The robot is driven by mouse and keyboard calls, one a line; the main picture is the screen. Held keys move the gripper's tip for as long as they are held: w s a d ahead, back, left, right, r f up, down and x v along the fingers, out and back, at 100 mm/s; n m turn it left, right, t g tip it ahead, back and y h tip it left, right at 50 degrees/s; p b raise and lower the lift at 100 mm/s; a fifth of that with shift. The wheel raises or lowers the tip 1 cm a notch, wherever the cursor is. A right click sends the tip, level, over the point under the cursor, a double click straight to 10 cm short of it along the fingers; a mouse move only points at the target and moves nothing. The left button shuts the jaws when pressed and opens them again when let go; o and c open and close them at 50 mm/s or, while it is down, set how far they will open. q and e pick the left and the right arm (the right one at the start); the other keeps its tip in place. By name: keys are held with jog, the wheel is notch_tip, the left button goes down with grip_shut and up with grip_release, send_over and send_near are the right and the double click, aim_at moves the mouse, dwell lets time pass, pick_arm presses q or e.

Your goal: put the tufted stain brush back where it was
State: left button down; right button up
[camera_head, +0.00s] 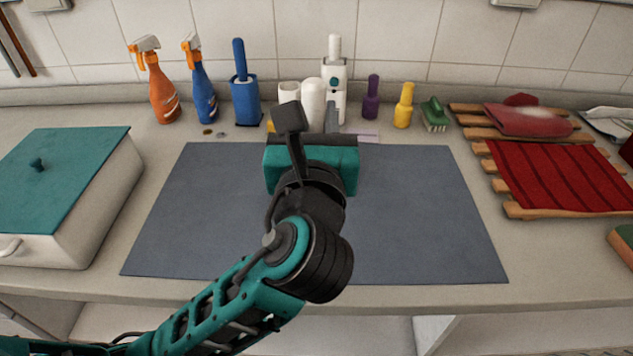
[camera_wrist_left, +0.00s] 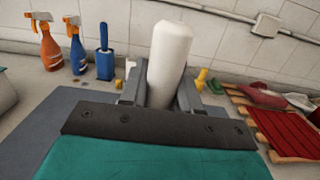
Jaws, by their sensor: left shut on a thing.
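My left gripper (camera_head: 313,128) is over the back part of the grey mat, pointing toward the wall. It is shut on a white round-topped cylinder (camera_wrist_left: 172,55), which stands up between the fingers (camera_wrist_left: 160,98) in the left wrist view. The cylinder also shows in the head view (camera_head: 313,98). Its lower part is hidden by the gripper, and no bristles show on it. A green brush (camera_head: 434,110) with pale tufts stands on the counter at the back right, apart from the gripper. My right gripper is not in view.
Orange (camera_head: 163,95) and blue (camera_head: 202,92) spray bottles and a blue holder (camera_head: 246,103) stand back left. Purple (camera_head: 371,100) and yellow (camera_head: 403,108) bottles stand back right. A white box (camera_head: 105,215) is left, a wooden rack (camera_head: 515,211) right. The grey mat (camera_head: 420,220) is clear.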

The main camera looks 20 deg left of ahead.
pick_arm(q)
notch_tip(320, 180, down, 11)
jog(key=b, duration=0.2)
jog(key=shift+w+r+b, duration=0.1)
jog(key=shift+r+b, duration=0.05)
jog(key=shift+b, duration=0.2)
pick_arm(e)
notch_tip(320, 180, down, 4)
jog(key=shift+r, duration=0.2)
pick_arm(q)
jog(key=c, duration=0.8)
grip_release()
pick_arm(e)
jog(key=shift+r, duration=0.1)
